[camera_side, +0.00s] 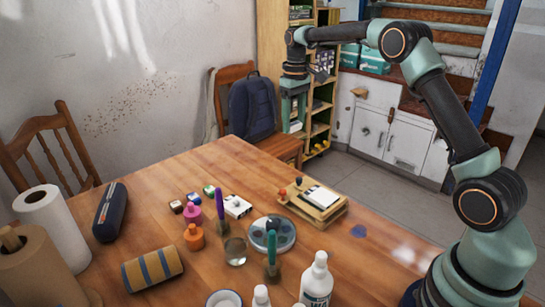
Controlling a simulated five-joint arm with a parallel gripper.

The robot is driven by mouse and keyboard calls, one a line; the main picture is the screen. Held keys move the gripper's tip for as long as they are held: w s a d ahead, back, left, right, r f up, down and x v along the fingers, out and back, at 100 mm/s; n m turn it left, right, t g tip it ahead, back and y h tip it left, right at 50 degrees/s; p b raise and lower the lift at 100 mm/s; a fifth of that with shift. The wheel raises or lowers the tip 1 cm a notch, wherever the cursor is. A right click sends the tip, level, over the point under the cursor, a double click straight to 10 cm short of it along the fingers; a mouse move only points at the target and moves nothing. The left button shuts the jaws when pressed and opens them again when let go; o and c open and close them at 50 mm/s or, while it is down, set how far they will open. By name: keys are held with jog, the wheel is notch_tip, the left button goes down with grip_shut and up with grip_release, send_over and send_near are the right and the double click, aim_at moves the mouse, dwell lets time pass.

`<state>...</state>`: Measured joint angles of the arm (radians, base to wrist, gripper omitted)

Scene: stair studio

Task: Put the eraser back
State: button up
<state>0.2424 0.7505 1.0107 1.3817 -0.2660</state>
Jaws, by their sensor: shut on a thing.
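My gripper (293,127) points down, raised well above the table, and shows in front of the shelf and beside the backpack. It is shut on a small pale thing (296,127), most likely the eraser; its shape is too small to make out. A wooden tray (335,213) with a white pad (321,196) and small knobs sits on the table's right part, below and apart from my gripper. I cannot make out another eraser on the table.
Near the tray stand a round palette (257,240), a white block (237,207), a glass (235,251) and small paint pots (194,237). White bottles (316,282) stand at the front, paper rolls (50,225) at left. The table's far part (225,160) is clear.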

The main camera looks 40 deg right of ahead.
aim_at(286, 178)
jog(key=w+f, duration=0.1)
jog(key=f, duration=0.5)
jog(key=w+f, duration=0.1)
jog(key=f, duration=0.5)
jog(key=w+d+f, duration=0.1)
jog(key=f, duration=0.5)
jog(key=shift+f, duration=0.15)
jog(key=shift+f, duration=0.1)
jog(key=o, duration=1.2)
